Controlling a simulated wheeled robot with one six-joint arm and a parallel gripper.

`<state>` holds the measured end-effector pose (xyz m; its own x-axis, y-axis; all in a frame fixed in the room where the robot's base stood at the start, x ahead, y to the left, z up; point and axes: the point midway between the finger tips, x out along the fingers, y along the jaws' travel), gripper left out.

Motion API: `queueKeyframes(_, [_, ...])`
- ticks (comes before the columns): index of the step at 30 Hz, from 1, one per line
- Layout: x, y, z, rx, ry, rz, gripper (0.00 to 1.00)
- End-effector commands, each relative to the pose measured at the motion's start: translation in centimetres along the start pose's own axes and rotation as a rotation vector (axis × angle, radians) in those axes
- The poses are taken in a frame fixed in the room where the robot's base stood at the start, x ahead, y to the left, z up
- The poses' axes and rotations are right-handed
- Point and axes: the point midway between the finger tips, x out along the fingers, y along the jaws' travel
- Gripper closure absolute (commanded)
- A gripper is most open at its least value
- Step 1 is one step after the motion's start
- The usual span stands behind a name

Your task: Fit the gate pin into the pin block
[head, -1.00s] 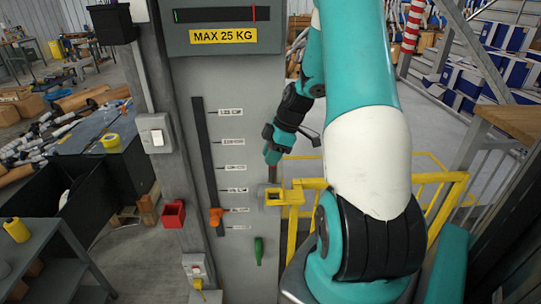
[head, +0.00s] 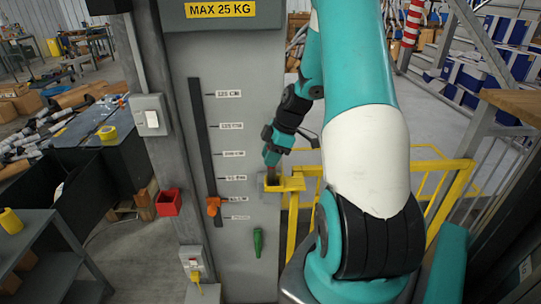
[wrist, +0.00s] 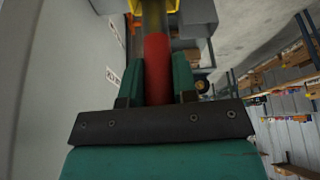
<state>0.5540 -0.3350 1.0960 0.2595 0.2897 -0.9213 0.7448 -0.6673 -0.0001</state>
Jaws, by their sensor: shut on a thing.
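The yellow pin block (head: 291,184) sticks out from the grey column beside the yellow gate. My gripper (head: 272,160) is above it, pointing down, with the pin (head: 271,175) between its fingers. The pin's lower end is at the block; I cannot tell how far it is inside. In the wrist view, the teal fingers of my gripper (wrist: 158,82) are shut on the red part of the pin (wrist: 157,65), and its metal shaft runs up to the yellow block (wrist: 137,6) at the top edge. The shaft's tip is hidden.
The yellow gate rails (head: 425,180) stand to the right of the block. The grey column (head: 235,225) carries an orange pointer (head: 213,206) and a green handle-like thing (head: 258,242). A red box (head: 168,203) is at left. Open floor lies behind the gate.

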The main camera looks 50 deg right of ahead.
Motion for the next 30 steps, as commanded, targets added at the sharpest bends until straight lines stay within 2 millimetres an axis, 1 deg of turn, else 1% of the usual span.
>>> queueKeyframes(1, [0.6,0.0,0.2,0.000,0.000,0.000,1.00])
queueKeyframes(16, [3.4,0.0,1.4,0.000,0.000,0.000,1.00])
queueKeyframes(21, [3.8,0.0,1.6,0.000,0.000,0.000,1.00])
queueKeyframes(30, [3.8,0.0,1.6,0.000,0.000,0.000,1.00])
